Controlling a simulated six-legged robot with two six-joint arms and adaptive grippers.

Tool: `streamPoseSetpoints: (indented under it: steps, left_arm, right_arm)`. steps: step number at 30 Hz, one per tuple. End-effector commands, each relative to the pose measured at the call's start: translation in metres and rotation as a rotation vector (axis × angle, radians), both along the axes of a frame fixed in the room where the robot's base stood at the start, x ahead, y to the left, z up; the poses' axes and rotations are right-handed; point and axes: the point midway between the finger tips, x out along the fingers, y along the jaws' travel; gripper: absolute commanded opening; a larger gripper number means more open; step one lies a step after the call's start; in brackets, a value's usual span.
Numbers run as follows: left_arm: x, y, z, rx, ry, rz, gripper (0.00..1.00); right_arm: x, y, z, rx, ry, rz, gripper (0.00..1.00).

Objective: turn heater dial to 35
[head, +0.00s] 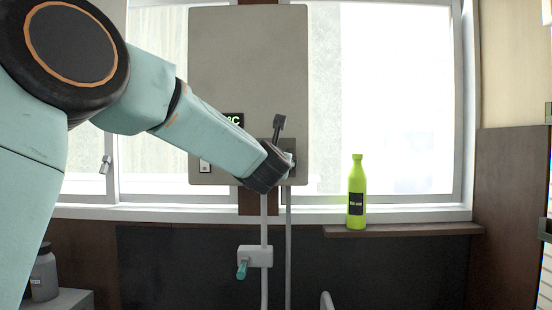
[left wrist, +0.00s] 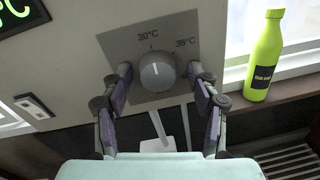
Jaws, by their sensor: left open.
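The grey heater box (head: 248,60) hangs in front of the window. In the left wrist view its round grey dial (left wrist: 157,72) sits on a darker plate (left wrist: 180,35) marked 30°C above and 35°C at the upper right. The dial's exact setting is too small to read surely. My left gripper (left wrist: 160,74) is open, with one finger on each side of the dial and gaps visible between. In the head view my left arm hides the dial and most of the gripper. The display (head: 233,119) shows green °C; its number is hidden. My right gripper is not in view.
A lime-green bottle (head: 357,195) stands on a narrow ledge (head: 400,229) right of the heater. A pipe with a teal-handled valve (head: 242,268) runs below the box. A switch (left wrist: 33,106) is on the box's lower left. A grey jar (head: 44,275) stands at the lower left.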

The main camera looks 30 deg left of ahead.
Motion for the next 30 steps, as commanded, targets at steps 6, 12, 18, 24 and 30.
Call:
streamPoseSetpoints:
  steps: [6, 12, 18, 24, 30]
  left_arm:
    - [-0.0004, 0.0, 0.0006, 0.0, -0.002, 0.001, 0.58]
    - [-0.0005, 0.0, 0.0004, 0.0, -0.002, 0.001, 0.41]
    - [-0.0004, -0.0001, 0.0001, 0.0, -0.001, 0.0, 0.24]
    - [-0.0003, -0.0002, -0.0008, 0.0, 0.001, 0.0, 0.07]
    - [-0.0004, -0.0004, -0.0016, 0.01, 0.009, 0.0, 0.06]
  right_arm:
    - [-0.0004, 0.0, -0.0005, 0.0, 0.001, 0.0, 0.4]
    - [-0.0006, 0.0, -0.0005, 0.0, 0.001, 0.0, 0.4]
    - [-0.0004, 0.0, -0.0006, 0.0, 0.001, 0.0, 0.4]
    - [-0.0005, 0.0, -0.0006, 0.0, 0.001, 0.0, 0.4]
    - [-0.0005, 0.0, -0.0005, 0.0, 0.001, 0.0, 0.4]
